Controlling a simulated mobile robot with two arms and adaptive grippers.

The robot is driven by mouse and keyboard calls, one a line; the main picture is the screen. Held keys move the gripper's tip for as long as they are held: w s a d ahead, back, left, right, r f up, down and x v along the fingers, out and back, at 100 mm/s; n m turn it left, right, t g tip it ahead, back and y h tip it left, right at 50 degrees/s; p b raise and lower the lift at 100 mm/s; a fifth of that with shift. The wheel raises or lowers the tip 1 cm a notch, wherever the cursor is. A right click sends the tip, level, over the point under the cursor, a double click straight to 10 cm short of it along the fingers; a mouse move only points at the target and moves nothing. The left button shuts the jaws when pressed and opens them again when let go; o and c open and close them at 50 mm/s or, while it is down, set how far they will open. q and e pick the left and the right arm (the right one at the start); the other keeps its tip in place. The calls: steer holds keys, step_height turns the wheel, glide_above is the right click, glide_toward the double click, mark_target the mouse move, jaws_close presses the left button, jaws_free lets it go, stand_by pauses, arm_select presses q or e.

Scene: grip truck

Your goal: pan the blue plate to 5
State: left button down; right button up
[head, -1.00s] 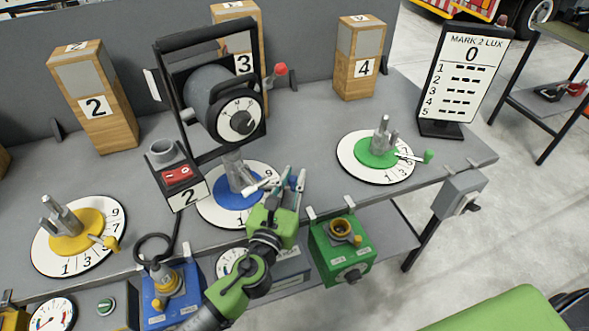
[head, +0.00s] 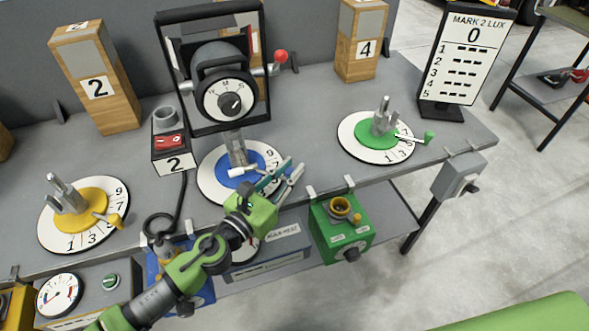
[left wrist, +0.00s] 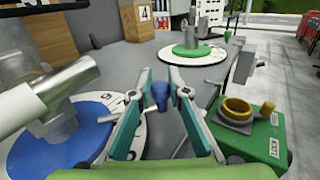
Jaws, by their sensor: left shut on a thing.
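The blue plate (head: 223,176) lies on a white numbered dial (head: 206,190) at the front middle of the bench. It carries the big black-framed lamp (head: 229,98) on a grey fork. My left gripper (head: 283,177) is at the dial's right front edge. In the left wrist view its teal fingers (left wrist: 159,88) are shut on the blue knob (left wrist: 159,96) beside the blue plate (left wrist: 75,142). In the head view the fingers cover the knob and part of the dial, so the number it points to cannot be read. My right gripper is not in view.
The yellow plate (head: 80,219) stands left and the green plate (head: 375,135) right, each on its own dial. A switch box marked 2 (head: 173,164) stands close left of the lamp. The green box (head: 340,236) hangs below the bench's front edge. The marked blocks stand behind.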

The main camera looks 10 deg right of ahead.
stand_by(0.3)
arm_select(q)
steer(key=c, duration=1.9)
jaws_free()
steer(key=v, duration=1.2)
